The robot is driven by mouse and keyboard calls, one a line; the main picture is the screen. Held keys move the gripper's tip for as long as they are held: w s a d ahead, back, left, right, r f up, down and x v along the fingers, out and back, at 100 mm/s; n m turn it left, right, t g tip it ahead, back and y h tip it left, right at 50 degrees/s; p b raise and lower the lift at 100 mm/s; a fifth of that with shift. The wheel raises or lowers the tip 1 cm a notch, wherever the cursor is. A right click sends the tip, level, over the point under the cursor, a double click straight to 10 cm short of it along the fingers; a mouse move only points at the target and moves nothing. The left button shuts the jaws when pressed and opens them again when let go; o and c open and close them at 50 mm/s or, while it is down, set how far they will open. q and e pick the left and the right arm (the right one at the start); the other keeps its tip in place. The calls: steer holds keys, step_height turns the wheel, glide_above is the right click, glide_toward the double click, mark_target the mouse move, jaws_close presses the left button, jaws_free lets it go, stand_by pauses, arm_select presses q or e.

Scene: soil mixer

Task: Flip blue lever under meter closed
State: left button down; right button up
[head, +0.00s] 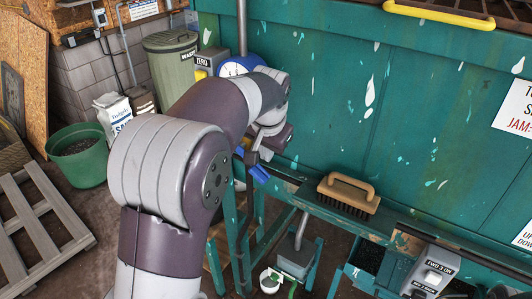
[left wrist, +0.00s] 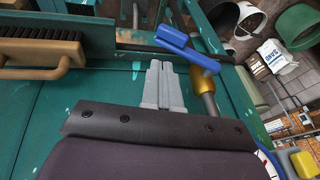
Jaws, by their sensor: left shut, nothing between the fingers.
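The blue lever (head: 260,173) shows just past my left gripper in the head view. In the left wrist view the blue lever (left wrist: 187,46) lies slantwise across a brass valve body (left wrist: 206,76) on a grey pipe. My left gripper (left wrist: 163,66) is shut and empty, its grey fingertips close beside the lever; I cannot tell whether they touch. In the head view my left gripper (head: 250,156) is partly hidden by my arm. The blue-rimmed meter (head: 240,66) is partly covered by my arm, and its edge shows in the left wrist view (left wrist: 268,164). My right gripper is not in view.
A wooden-handled brush (head: 348,192) lies on the teal ledge right of the lever. The teal mixer wall (head: 330,100) stands behind. A grey switch box (head: 432,272) is at lower right. A green tub (head: 78,155), sand bag (head: 113,112) and pallet (head: 40,228) stand at left.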

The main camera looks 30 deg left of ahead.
mark_target(260, 174)
arm_select(q)
steer(key=x, duration=0.2)
steer(key=p+x, duration=0.1)
steer(key=x, duration=0.1)
steer(key=a+p+x, duration=0.1)
steer(key=x, duration=0.1)
steer(key=shift+s+a+f, duration=0.2)
steer(key=shift+f, duration=0.1)
steer(key=shift+a+f, duration=0.25)
steer(key=shift+f, duration=0.2)
